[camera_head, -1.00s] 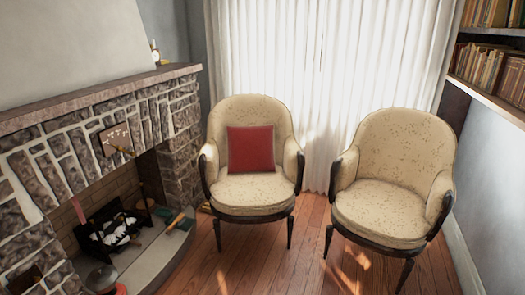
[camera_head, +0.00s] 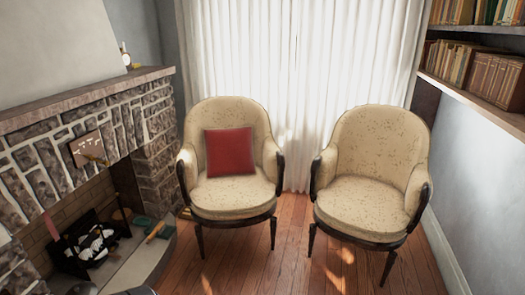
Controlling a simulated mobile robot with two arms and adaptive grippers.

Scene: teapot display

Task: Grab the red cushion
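The red cushion (camera_head: 230,152) is square and leans upright against the backrest of the left armchair (camera_head: 233,195). The armchair is cream with a speckled pattern and dark wooden arms and legs. The cushion's front is fully visible and nothing touches it except the chair.
A second, empty cream armchair (camera_head: 367,205) stands to the right. A stone fireplace (camera_head: 75,150) with a raised hearth fills the left side. Bookshelves (camera_head: 480,75) are on the right wall. A white curtain (camera_head: 295,80) hangs behind. Wooden floor (camera_head: 275,270) is clear in front of the chairs.

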